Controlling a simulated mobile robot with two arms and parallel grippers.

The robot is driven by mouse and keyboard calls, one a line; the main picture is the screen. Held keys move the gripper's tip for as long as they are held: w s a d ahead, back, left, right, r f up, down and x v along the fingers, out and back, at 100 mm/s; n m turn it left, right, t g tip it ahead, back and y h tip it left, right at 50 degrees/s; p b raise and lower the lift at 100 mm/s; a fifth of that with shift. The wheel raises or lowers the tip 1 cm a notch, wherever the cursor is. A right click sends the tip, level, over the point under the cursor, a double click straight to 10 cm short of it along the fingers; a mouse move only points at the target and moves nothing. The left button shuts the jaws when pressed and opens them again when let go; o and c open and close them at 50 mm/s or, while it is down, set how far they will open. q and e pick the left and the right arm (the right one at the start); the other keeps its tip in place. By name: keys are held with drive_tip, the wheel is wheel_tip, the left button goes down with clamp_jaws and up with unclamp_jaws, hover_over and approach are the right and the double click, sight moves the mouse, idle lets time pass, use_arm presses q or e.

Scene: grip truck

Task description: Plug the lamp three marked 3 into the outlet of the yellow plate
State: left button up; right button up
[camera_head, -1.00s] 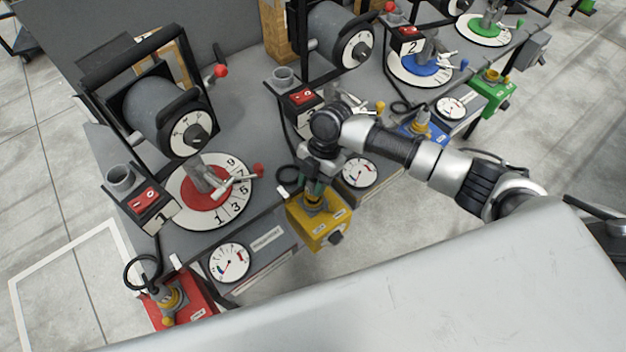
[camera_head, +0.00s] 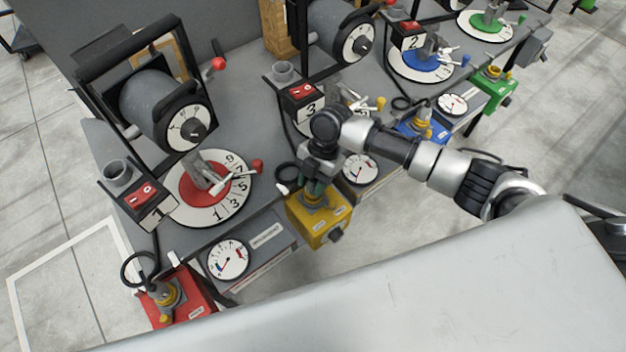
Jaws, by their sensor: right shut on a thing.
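The lamp unit marked 3 (camera_head: 308,113), with a red switch, stands on the grey bench at the middle. The yellow outlet box (camera_head: 322,222) hangs at the bench's front edge. My right gripper (camera_head: 317,186) points down right over the top of the yellow box, at its outlet. Its greenish fingers are shut on a plug, mostly hidden by the fingers and wrist. A black cable loop (camera_head: 287,173) lies just left of the fingers. I cannot tell how deep the plug sits in the outlet. My left gripper is not in view.
Lamp unit 1 (camera_head: 140,192) and a red outlet box (camera_head: 180,298) with a plug stand at left. A blue box (camera_head: 420,130) and a green box (camera_head: 493,88) stand at right. Gauges (camera_head: 229,260) line the bench front. Open floor lies at the right.

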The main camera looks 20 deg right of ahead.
drive_tip(key=shift+f+b, duration=0.3)
drive_tip(key=shift+f, duration=0.2)
drive_tip(key=o, duration=1.4)
drive_tip(key=shift+c, duration=0.2)
drive_tip(key=shift+r, duration=0.15)
drive_tip(key=shift+r+p, duration=2.25)
drive_tip(key=shift+r, duration=0.15)
